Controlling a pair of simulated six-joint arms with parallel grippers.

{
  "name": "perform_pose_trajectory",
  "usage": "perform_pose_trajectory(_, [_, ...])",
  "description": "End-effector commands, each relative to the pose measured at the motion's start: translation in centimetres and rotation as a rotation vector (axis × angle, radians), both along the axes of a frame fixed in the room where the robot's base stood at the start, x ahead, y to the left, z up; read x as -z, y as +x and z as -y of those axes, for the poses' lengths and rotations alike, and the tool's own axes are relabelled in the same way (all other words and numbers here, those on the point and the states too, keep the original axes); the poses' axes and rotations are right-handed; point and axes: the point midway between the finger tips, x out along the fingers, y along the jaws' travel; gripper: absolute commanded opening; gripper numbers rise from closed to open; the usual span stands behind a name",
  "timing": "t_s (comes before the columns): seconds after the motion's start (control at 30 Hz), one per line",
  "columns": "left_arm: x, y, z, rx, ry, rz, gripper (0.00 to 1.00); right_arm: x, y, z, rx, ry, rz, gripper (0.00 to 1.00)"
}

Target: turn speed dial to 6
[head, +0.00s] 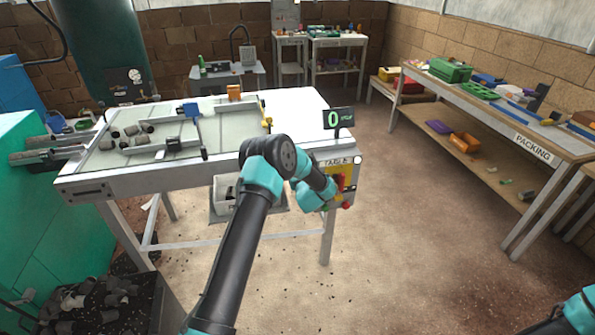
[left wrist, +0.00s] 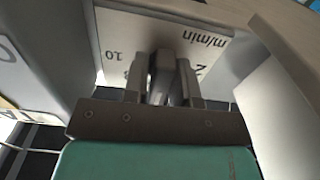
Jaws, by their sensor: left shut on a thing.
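My left gripper (left wrist: 163,72) is shut on the dark knob of the speed dial (left wrist: 165,60), seen in the left wrist view. The pale dial face (left wrist: 120,38) around it shows the marks 10 and 2 and the letters m/min, upside down; other marks are partly hidden by the fingers. The knob's pointer cannot be made out. In the head view my left arm reaches the control box (head: 322,160) labelled TABLE at the table's right front corner, and my wrist hides the dial. The display (head: 338,118) above it reads a green 0. My right gripper is out of view.
The white table (head: 285,100) carries dark cylindrical plugs (head: 131,130) at its left. A red button (head: 347,205) and yellow panel (head: 346,172) are close beside my left wrist. A packing bench (head: 500,120) stands at right, with open floor between.

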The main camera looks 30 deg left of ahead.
Motion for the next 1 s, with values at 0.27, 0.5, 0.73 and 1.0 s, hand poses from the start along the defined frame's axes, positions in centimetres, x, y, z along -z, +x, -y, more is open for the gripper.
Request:
perform_pose_trajectory(0.27, [0.03,-0.02,0.02,0.0,0.03,-0.029,0.02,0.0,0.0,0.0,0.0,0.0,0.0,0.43])
perform_pose_trajectory(0.5, [0.03,-0.03,0.03,0.0,0.03,-0.029,0.02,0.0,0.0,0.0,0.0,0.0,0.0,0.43])
perform_pose_trajectory(0.73, [0.02,-0.01,0.03,0.0,0.03,-0.029,0.43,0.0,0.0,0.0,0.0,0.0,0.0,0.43])
perform_pose_trajectory(1.0, [0.01,-0.07,0.08,0.0,0.03,-0.029,0.43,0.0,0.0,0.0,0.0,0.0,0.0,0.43])
